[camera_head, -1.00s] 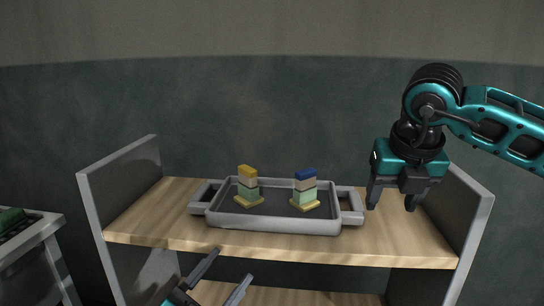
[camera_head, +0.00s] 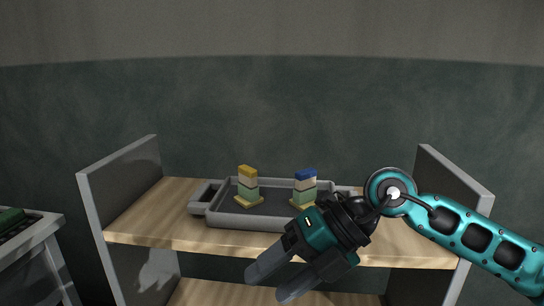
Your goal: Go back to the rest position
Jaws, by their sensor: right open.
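My right gripper (camera_head: 280,282) is open and empty, in front of the shelf's front edge and pointing down to the left. Its arm comes in from the right and covers the right front part of the grey tray (camera_head: 240,222). The tray sits on the upper wooden shelf. Two small block stacks stand upright in it: a yellow-topped stack (camera_head: 247,185) at the left and a blue-topped stack (camera_head: 305,188) at the right, its base partly hidden by my gripper. My left gripper is out of view.
The kiln car has grey side panels at left (camera_head: 125,185) and right (camera_head: 455,195), and a lower wooden shelf (camera_head: 215,294). The upper shelf is bare left of the tray.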

